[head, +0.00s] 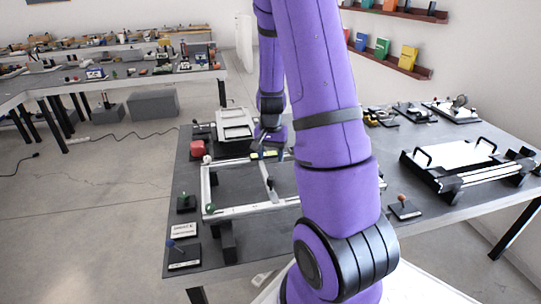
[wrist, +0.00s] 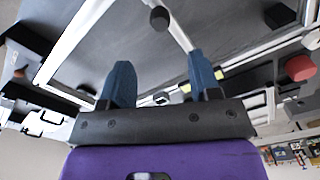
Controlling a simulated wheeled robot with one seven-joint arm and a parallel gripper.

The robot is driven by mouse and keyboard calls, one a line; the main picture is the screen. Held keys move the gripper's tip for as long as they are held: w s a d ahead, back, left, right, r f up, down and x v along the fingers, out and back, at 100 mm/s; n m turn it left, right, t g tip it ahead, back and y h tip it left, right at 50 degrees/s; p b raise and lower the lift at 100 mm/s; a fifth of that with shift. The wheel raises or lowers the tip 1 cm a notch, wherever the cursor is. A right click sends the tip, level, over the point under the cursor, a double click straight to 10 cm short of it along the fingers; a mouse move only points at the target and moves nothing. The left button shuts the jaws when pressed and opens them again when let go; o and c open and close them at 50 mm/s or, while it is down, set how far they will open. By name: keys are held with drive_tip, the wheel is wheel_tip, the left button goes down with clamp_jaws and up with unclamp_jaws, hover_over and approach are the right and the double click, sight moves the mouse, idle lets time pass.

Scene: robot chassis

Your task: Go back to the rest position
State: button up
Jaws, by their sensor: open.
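My purple arm runs down the middle of the head view. My gripper (head: 269,153) is low over the far part of the table, above a pale metal frame (head: 240,211). The arm hides part of that frame. In the wrist view my gripper (wrist: 159,62) shows two blue fingers spread apart with nothing held between them. The pale bars of the frame (wrist: 78,35) lie beyond the fingers, and a dark round knob (wrist: 159,18) shows past the tips. I cannot tell whether the fingers touch anything.
A device with a white plate (head: 452,158) stands right.

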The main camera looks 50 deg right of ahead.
idle(0.3)
drive_tip(key=s+a+r+n+t, duration=0.25)
drive_tip(key=a+r+n, duration=0.35)
drive_tip(key=a+r, duration=1)
drive_tip(key=s+a+r+n+t, duration=0.2)
drive_tip(key=s+a+r+n, duration=0.4)
drive_tip(key=s+r, duration=0.6)
drive_tip(key=s+a, duration=0.2)
drive_tip(key=shift+s+a+r+t, duration=0.2)
drive_tip(key=shift+s+a+t, duration=0.05)
drive_tip(key=shift+a+t, duration=0.1)
drive_tip(key=shift+w, duration=0.1)
idle(1.4)
